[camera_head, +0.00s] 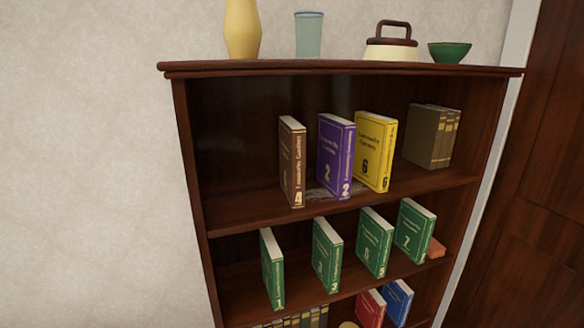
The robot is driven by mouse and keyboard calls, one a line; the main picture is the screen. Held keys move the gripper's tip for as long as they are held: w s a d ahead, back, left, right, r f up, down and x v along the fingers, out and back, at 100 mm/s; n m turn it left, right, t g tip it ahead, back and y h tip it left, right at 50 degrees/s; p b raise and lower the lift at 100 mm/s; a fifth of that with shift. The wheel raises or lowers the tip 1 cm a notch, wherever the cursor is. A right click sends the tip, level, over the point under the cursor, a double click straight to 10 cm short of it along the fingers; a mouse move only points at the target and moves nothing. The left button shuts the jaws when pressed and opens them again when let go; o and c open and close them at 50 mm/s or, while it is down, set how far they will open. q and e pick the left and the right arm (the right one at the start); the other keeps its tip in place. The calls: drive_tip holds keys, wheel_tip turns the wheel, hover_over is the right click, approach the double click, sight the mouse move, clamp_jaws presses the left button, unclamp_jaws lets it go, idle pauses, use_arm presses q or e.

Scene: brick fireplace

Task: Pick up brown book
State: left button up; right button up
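The brown book (291,162) stands upright on the upper shelf of a dark wooden bookcase, at the left of a group of books. Its spine faces me and carries a number that looks like 4. A purple book (336,156) marked 2 stands to its right with a gap between them. A yellow book (374,152) marked 6 stands beside the purple one. Neither of my grippers shows in the head view.
The bookcase (340,67) carries a yellow vase (242,28), a glass (308,35), a lidded pot (391,48) and a green bowl (449,51) on top. Several green books (326,254) stand one shelf lower. The upper shelf is clear left of the brown book.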

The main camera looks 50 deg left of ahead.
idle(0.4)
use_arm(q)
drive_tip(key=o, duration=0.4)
